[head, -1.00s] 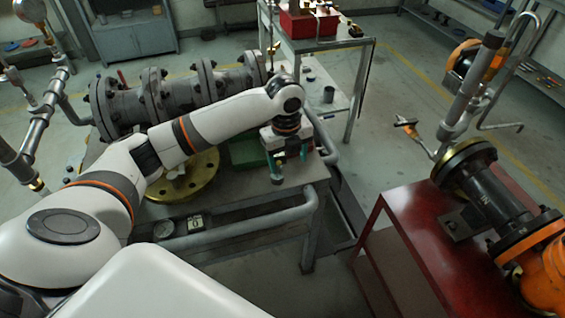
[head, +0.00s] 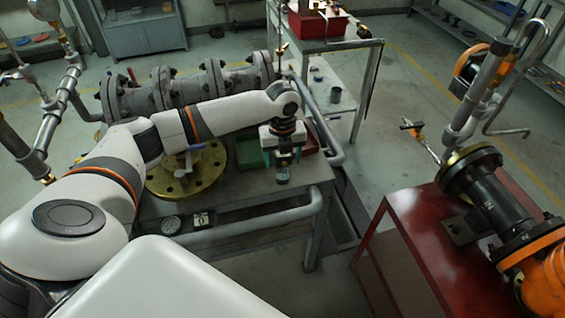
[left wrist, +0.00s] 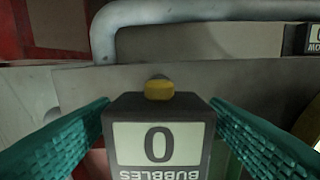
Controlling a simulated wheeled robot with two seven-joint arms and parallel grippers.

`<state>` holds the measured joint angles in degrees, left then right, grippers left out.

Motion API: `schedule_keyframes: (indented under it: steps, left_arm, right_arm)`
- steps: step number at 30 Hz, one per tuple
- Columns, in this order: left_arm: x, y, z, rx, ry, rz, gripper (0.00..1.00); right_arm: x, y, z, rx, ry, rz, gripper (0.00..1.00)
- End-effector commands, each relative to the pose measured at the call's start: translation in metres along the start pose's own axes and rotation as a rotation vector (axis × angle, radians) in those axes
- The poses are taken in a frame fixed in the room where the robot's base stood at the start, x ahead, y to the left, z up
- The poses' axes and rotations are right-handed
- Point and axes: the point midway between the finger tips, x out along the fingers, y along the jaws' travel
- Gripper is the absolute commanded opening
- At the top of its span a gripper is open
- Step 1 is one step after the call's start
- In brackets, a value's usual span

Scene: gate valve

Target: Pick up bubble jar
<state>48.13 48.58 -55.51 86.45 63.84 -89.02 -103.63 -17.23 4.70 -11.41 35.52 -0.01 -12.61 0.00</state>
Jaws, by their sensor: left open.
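The bubble jar's dark top part (left wrist: 160,140) shows in the left wrist view. It bears a yellow button and a pale display reading "0" and "BUBBLES" upside down. My left gripper (head: 282,160) is open over the near right part of the grey bench in the head view. Its teal fingers stand on either side of the dark part in the left wrist view, with gaps visible. In the head view the jar (head: 283,175) shows only partly, below the gripper; its lower body is hard to make out. My right gripper is not in view.
A green bin (head: 247,154) and a red tray (head: 308,143) lie close to the gripper. A yellow flange (head: 187,178), a gauge (head: 171,225) and a small display box (head: 203,219) are to the left. A grey pipe rail (head: 245,227) runs along the bench front.

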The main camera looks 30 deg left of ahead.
Motion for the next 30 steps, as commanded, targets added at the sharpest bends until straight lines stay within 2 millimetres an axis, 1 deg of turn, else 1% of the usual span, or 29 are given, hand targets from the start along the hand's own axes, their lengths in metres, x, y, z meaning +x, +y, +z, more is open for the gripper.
schedule_keyframes:
  steps: [1,3,6,13,14,18,23,24,30]
  left_arm:
    - [0.007,0.000,0.000,-0.001,-0.002,-0.003,0.69]
    - [0.017,0.000,0.000,0.000,-0.001,-0.001,0.69]
    - [0.025,0.000,0.000,0.001,0.000,0.000,0.69]
    - [0.026,0.000,0.000,0.001,0.001,0.000,0.69]
    - [0.026,0.000,0.000,0.001,0.001,0.000,0.66]
    - [0.026,0.000,0.000,0.001,0.001,0.001,0.43]
    - [0.026,0.000,0.000,0.001,0.002,0.001,0.17]
    - [0.025,0.000,0.000,0.001,0.002,0.002,0.14]
    - [0.024,0.001,-0.001,0.001,0.003,0.002,0.14]
  right_arm:
    - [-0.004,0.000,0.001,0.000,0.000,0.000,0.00]
    - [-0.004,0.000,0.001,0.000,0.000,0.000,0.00]
    - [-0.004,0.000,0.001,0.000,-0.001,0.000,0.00]
    - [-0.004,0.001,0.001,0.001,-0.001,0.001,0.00]
    - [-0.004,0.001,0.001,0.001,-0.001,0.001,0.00]
    - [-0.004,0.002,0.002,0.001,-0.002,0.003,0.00]
    - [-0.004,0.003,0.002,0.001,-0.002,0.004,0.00]
    - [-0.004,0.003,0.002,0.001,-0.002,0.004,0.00]
    - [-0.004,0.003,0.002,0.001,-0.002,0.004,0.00]
